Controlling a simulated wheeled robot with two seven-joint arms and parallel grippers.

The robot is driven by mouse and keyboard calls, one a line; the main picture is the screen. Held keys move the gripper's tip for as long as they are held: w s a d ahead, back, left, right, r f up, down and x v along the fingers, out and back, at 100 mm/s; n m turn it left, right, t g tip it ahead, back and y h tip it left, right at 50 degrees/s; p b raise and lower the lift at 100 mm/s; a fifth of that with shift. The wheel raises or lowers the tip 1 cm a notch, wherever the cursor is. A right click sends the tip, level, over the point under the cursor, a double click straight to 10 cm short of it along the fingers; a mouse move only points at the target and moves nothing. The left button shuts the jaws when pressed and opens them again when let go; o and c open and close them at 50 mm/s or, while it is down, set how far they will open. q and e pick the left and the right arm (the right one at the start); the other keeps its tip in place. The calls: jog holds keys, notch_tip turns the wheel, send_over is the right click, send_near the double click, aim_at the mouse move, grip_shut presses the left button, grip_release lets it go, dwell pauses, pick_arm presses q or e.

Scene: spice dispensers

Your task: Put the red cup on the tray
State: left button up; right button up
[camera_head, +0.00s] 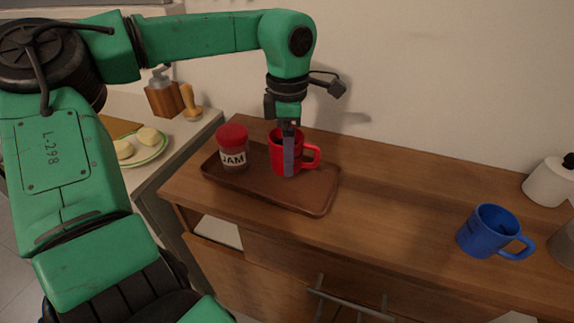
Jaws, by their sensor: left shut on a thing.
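The red cup (279,158) is upright over the middle of the brown wooden tray (320,197), with its handle to the right. It looks to be on the tray's floor, but I cannot tell whether its base touches. My left gripper (289,165) comes down from above and is shut on the cup's near wall, with one finger in front of it. The other finger is hidden. A red-lidded jam jar (233,147) stands on the tray to the left of the cup. My right gripper is not in view.
A blue mug (484,231) stands on the wooden cabinet top (400,200) at the right, near a white container (549,182). The cabinet top between tray and mug is clear. At the left, a lower counter holds a plate (147,158) with pale food and a wooden dispenser (164,98).

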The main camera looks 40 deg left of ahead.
pick_arm(q)
notch_tip(320, 180, down, 4)
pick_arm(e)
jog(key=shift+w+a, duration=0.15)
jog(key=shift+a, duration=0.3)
pick_arm(q)
jog(key=shift+f, duration=0.15)
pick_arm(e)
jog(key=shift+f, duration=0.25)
pick_arm(q)
jog(key=o, duration=1.6)
jog(key=shift+c, duration=0.2)
jog(key=shift+r, duration=0.35)
notch_tip(320, 180, up, 12)
jog(key=shift+p, duration=0.4)
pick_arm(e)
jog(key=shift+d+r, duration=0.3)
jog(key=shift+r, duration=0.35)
pick_arm(q)
jog(key=shift+f, duration=0.1)
